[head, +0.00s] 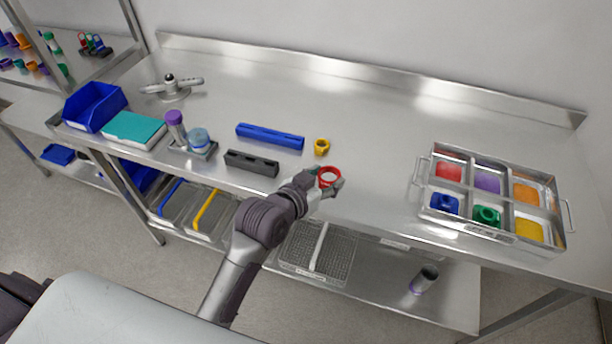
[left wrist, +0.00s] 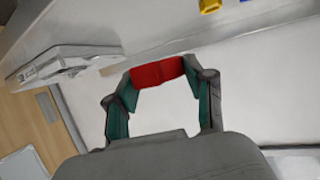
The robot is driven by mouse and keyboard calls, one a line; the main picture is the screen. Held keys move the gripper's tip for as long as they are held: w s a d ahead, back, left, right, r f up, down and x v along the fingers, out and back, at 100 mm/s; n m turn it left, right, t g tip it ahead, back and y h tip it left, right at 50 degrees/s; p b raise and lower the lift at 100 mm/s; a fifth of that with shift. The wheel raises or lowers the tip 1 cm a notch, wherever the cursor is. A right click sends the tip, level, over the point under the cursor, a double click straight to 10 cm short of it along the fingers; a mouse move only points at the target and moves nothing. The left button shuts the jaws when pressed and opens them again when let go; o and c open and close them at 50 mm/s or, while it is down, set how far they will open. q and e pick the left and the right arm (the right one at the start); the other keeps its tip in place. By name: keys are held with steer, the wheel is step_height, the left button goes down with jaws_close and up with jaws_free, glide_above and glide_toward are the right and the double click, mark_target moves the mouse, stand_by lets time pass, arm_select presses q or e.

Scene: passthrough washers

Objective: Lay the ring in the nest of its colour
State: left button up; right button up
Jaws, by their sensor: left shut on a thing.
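My left gripper (head: 327,186) is shut on a red ring (head: 329,172) over the front part of the steel table. In the left wrist view the red ring (left wrist: 158,73) sits between the fingertips. The steel tray (head: 420,183) stands to the right, apart from the gripper. Its back row has red (head: 448,171), purple (head: 487,182) and orange (head: 525,193) nests. Its front row has blue, green and yellow (head: 529,230) nests. A blue ring (head: 445,203) lies in the blue one and a green ring (head: 486,215) in the green one. My right gripper is out of view.
A yellow ring (head: 321,146) lies on the table behind my gripper. A blue bar (head: 270,136) and a dark block (head: 251,163) lie to its left. The table between gripper and tray is clear. The tray has raised walls and side handles.

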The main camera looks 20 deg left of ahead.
arm_select(q)
steer(key=w+a+f, duration=0.3)
steer(key=w+a, duration=0.1)
steer(key=w+a+f, duration=0.2)
steer(key=shift+w+a+f+p, duration=0.25)
steer(key=shift+a+f+p, duration=0.05)
steer(key=shift+a, duration=0.1)
step_height(320, 180, down, 3)
steer(key=shift+f+p, duration=0.15)
steer(key=shift+p, duration=0.45)
steer(key=shift+f, duration=0.15)
steer(key=shift+f, duration=0.1)
steer(key=shift+f+b, duration=0.15)
steer(key=shift+b, duration=0.15)
steer(key=o, duration=0.9)
